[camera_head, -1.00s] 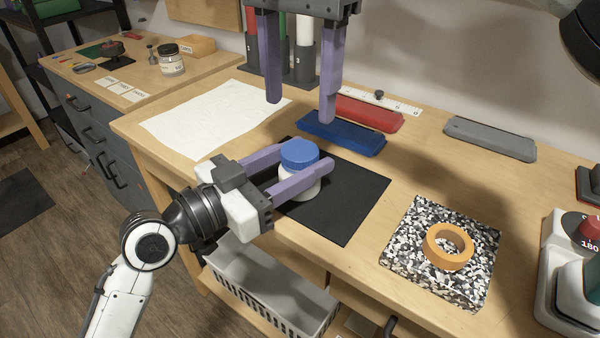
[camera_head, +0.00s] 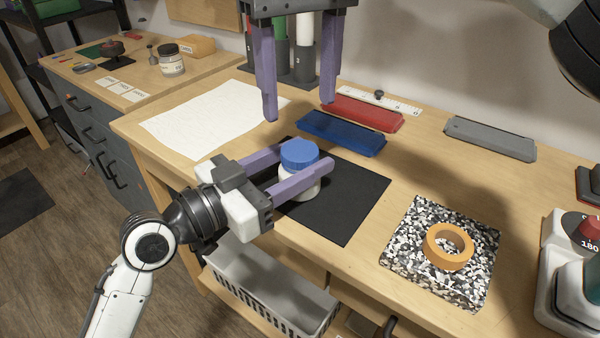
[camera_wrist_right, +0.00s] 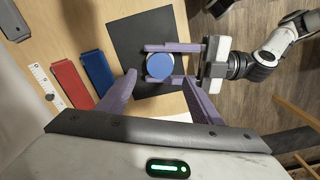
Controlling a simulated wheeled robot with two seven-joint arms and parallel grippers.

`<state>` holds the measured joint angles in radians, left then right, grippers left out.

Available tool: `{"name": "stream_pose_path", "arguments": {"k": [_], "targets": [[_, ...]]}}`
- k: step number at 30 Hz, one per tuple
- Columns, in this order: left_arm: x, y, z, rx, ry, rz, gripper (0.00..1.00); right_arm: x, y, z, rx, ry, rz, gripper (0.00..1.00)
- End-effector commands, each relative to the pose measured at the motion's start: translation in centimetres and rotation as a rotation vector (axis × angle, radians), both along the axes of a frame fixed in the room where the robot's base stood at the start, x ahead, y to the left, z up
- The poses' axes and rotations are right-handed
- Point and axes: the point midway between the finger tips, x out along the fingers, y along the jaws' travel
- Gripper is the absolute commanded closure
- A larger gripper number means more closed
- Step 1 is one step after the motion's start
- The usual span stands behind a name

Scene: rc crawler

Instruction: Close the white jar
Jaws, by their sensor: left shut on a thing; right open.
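The white jar (camera_head: 303,190) stands upright on a black mat (camera_head: 352,205) on the workbench. A blue lid (camera_head: 299,153) sits on top of it; I cannot tell how tightly. My left gripper (camera_head: 304,166) is shut on the jar, its purple fingers on both sides of the jar below the lid and partly hiding it. My right gripper (camera_head: 299,109) is open and empty, pointing down, above and apart from the lid. In the right wrist view, the blue lid (camera_wrist_right: 160,66) appears between the right gripper's open fingers, farther below.
A blue case (camera_head: 342,136) and a red case (camera_head: 366,113) lie behind the mat. A white sheet (camera_head: 205,118) lies left. An orange ring (camera_head: 434,257) rests on a speckled pad (camera_head: 405,265) at right. A grey case (camera_head: 490,139) lies at the back right.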

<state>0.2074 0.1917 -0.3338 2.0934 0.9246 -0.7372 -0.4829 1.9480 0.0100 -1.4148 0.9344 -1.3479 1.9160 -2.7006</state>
Motion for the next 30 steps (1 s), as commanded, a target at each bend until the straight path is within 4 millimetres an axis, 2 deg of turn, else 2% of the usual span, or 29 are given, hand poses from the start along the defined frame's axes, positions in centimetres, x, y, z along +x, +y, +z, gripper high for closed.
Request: {"name": "stream_pose_path", "arguments": {"k": [5,19,24,30], "targets": [[0.0,0.0,0.0,0.001,0.001,0.0,1.0,0.0,0.0,-0.6,-0.001,0.001,-0.001,0.41],[0.0,0.0,0.0,0.001,0.001,0.0,1.0,0.0,0.0,-7.0,0.0,0.002,-0.003,0.41],[0.0,0.0,0.0,0.001,0.001,0.0,1.0,0.0,-0.1,-7.9,0.0,0.0,-0.003,0.41],[0.0,0.0,-0.1,0.001,0.001,0.0,1.0,0.0,0.0,-8.0,0.0,0.0,-0.004,0.41]]}}
